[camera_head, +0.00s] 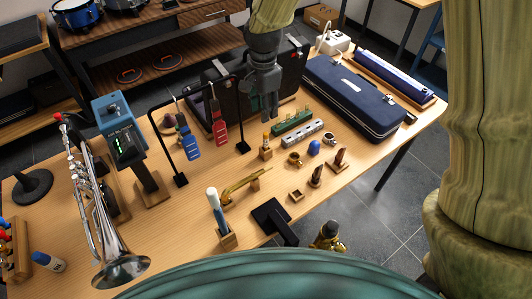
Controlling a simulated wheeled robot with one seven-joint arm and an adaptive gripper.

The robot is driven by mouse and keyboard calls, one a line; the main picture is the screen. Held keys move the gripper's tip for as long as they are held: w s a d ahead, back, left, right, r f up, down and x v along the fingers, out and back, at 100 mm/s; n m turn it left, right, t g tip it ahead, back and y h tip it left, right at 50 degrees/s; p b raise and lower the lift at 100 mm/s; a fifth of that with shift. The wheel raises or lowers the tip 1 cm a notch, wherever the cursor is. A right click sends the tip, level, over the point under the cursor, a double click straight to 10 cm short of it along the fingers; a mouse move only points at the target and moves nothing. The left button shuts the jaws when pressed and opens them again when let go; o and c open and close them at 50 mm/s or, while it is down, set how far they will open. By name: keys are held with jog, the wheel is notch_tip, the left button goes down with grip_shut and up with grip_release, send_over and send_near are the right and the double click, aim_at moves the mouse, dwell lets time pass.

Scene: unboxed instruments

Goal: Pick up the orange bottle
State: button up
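A small orange bottle-like item (266,139) stands upright in a wooden block on the table, right of the centre. It is too small to make out clearly. My gripper (266,118) is dark grey, points down and hangs above and behind this item in the picture, apart from it. I cannot tell whether its fingers are open or shut. I see nothing held in it. At the left edge, a wooden rack (20,258) holds several small bottles with coloured tops, partly cut off.
The wooden table (165,240) is crowded. A silver trumpet (95,215) stands left, a black stand with straps (181,180) in the middle. Harmonicas (292,122), small mouthpieces (316,175) and a navy case (352,95) lie right. A white-labelled bottle (47,261) is front left.

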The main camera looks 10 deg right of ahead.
jog(key=b, duration=0.3)
send_near(266, 142)
jog(key=shift+w+a+r, duration=0.1)
jog(key=shift+w, duration=0.15)
jog(key=shift+w+f, duration=0.1)
jog(key=shift+f, duration=0.15)
jog(key=shift+f+p, duration=0.85)
jog(key=shift+f, duration=4.6)
grip_shut()
